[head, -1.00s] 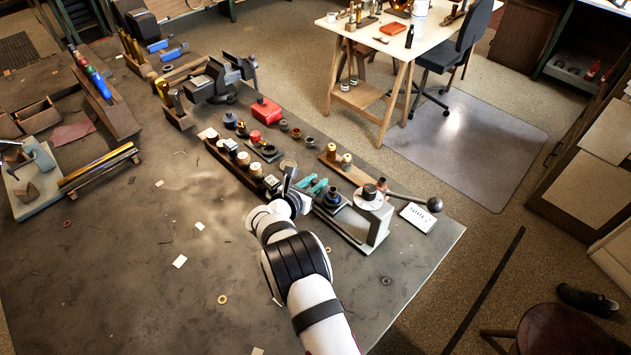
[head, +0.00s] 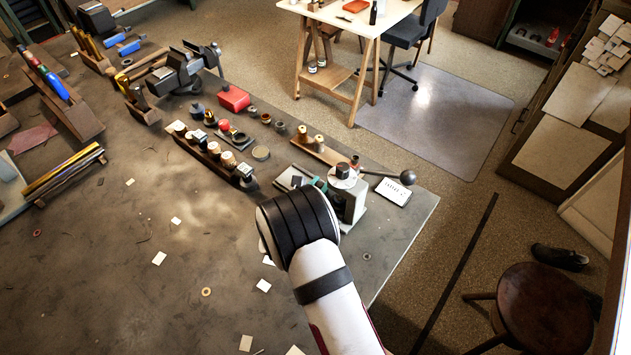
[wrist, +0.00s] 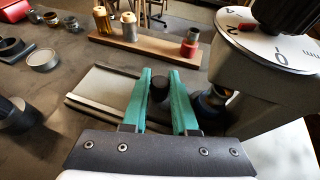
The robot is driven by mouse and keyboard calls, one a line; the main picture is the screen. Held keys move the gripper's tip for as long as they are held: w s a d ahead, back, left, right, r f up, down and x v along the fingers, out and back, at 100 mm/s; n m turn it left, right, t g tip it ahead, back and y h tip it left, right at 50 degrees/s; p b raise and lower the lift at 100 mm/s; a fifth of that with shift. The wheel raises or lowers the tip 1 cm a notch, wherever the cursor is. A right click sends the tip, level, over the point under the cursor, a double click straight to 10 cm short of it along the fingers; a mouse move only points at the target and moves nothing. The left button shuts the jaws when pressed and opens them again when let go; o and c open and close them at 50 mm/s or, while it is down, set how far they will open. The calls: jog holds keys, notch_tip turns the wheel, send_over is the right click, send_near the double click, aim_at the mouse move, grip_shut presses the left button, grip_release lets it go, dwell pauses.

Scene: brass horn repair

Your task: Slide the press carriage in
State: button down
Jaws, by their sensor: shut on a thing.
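The grey press (head: 350,206) stands near the bench's right edge, with a white numbered dial (wrist: 262,38) and a black knob on top. The low grey carriage track (wrist: 100,88) runs left from it. In the wrist view my gripper (wrist: 160,73) has two teal fingers shut on a small black knob (wrist: 160,91) above the track. A dark blue round piece (wrist: 211,102) sits just right of the fingers, beside the press body, partly hidden by the right finger. In the head view my arm hides most of the gripper and the carriage.
A wooden block with spools (head: 320,148) lies behind the track. A rack of small parts (head: 215,155) is to the left. The press lever ends in a ball (head: 407,177) over a white card (head: 394,192). The bench's front left is mostly clear, with paper scraps.

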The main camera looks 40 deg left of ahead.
jog(key=shift+w+d+f+h, duration=0.1)
jog(key=shift+d+h, duration=0.2)
jog(key=shift+d, duration=0.05)
jog(key=c, duration=0.7)
grip_release()
jog(key=shift+a, duration=0.1)
jog(key=v, duration=1.6)
jog(key=shift+f, duration=0.1)
jog(key=shift+w, duration=0.1)
